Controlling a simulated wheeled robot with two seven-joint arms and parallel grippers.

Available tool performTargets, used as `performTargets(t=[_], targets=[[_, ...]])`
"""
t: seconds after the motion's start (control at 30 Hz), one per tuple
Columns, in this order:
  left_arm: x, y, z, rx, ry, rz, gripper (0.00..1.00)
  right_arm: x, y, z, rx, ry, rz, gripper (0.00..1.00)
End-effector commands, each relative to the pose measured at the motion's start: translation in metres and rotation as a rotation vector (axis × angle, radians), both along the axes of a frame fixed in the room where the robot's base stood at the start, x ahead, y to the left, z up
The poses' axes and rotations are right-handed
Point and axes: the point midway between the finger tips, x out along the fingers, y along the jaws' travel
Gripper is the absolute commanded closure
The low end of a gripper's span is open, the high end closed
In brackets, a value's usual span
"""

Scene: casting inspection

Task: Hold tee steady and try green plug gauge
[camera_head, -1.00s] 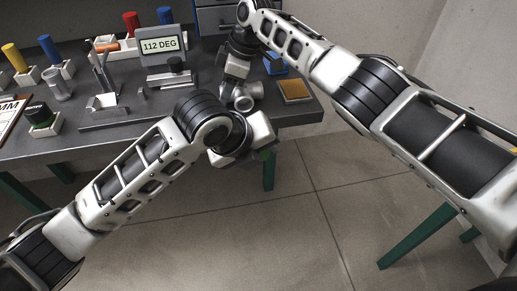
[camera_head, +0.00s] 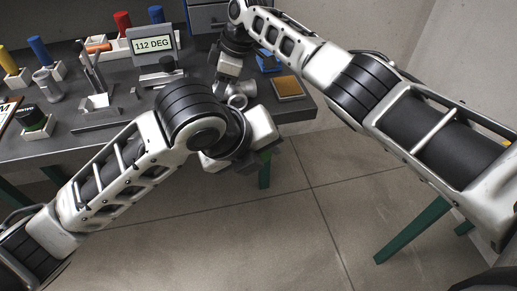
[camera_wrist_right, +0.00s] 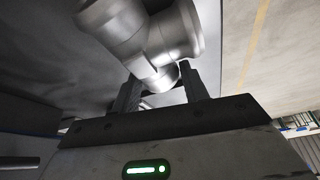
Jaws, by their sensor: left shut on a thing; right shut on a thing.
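The grey metal tee (camera_head: 239,95) is near the table's right front edge in the head view. It fills the top of the right wrist view (camera_wrist_right: 165,35), with its branches tilted. My right gripper (camera_wrist_right: 160,88) is shut on the tee's lower end; it also shows in the head view (camera_head: 228,76). My left gripper (camera_head: 262,158) is in front of the tee, off the table's front edge, apart from the tee. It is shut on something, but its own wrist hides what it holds. I cannot make out the green plug gauge there.
A dark cylinder with a green band (camera_head: 34,120) stands in a white holder at the table's left. Yellow (camera_head: 8,60), blue (camera_head: 38,49) and red (camera_head: 123,24) handles stand behind. A display (camera_head: 151,46) reads 112 DEG. A yellow-topped block (camera_head: 289,87) is right of the tee.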

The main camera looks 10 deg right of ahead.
Motion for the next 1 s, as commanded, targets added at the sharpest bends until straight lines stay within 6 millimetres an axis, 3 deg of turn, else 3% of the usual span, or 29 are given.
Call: performTargets(t=[0.07,0.1,0.2,0.57,1.0], targets=[[0.000,0.000,0.000,-0.001,0.000,0.000,0.87,-0.003,-0.001,-0.006,-0.006,0.014,0.000,1.00],[0.000,0.000,0.000,-0.001,0.000,0.000,0.87,-0.003,-0.001,-0.006,-0.006,0.014,0.000,0.53],[0.000,0.000,0.000,-0.001,0.000,0.000,0.87,-0.002,-0.001,-0.005,-0.006,0.012,-0.001,0.30],[0.000,0.000,0.000,-0.001,0.000,0.000,0.87,-0.001,-0.003,0.004,0.000,0.003,-0.001,0.30],[0.000,0.000,0.000,-0.001,0.000,0.000,0.87,-0.007,-0.035,0.082,-0.002,0.002,-0.001,0.30]])
